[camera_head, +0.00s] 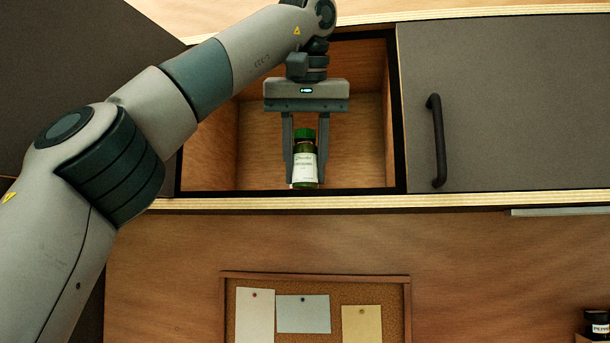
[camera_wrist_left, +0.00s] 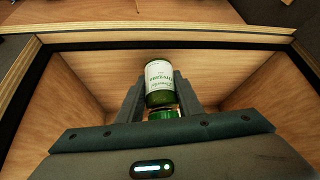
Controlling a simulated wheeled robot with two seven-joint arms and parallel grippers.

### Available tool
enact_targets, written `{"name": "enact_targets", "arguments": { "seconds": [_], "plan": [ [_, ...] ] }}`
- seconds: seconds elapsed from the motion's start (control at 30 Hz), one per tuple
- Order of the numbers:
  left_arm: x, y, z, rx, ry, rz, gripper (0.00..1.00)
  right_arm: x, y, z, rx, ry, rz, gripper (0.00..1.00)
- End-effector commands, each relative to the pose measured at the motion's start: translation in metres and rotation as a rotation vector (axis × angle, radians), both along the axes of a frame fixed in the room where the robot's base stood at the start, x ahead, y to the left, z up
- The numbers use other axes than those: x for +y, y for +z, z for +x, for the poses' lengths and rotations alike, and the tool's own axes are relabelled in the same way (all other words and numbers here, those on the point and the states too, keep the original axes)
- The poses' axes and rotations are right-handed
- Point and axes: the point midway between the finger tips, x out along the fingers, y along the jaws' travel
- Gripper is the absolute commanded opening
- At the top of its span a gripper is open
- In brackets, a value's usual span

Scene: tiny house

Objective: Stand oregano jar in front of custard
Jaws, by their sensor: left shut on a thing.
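A green jar with a green cap and a white label (camera_head: 304,168) is upright at the open front of the cabinet; its label is too small to read surely. My left gripper (camera_head: 305,181) points down from above, with one finger on each side of the jar, and is shut on it. In the left wrist view the jar (camera_wrist_left: 159,88) sits between the fingertips with its cap toward the camera. I cannot tell whether its base touches the cabinet floor. No custard is seen in either view. My right gripper is not in view.
The cabinet compartment (camera_head: 212,150) has a dark frame and looks empty around the jar. A closed grey door with a black handle (camera_head: 437,140) is to its right. Below are a cork board with notes (camera_head: 388,285) and a small dark-lidded jar (camera_head: 597,327) at lower right.

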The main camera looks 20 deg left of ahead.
Motion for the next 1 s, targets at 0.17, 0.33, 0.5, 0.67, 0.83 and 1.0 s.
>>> {"name": "enact_targets", "arguments": {
  "seconds": [0.17, 0.33, 0.5, 0.67, 0.83, 1.0],
  "plan": [
    [0.009, 0.002, 0.021, 0.002, -0.001, -0.002, 0.08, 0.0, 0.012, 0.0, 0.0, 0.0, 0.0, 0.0],
    [0.013, -0.007, 0.026, 0.001, -0.002, 0.001, 0.08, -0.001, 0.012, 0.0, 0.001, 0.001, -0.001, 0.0],
    [0.013, -0.013, 0.026, 0.0, -0.001, 0.0, 0.08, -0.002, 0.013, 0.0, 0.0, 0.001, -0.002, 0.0],
    [0.013, -0.015, 0.026, 0.0, -0.001, -0.001, 0.08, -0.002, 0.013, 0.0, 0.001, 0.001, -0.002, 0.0],
    [0.012, -0.015, 0.026, 0.0, -0.001, -0.001, 0.08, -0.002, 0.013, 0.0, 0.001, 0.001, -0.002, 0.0],
    [0.013, -0.017, 0.026, 0.001, 0.0, 0.0, 0.42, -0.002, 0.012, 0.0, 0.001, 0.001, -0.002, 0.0]
  ]
}}
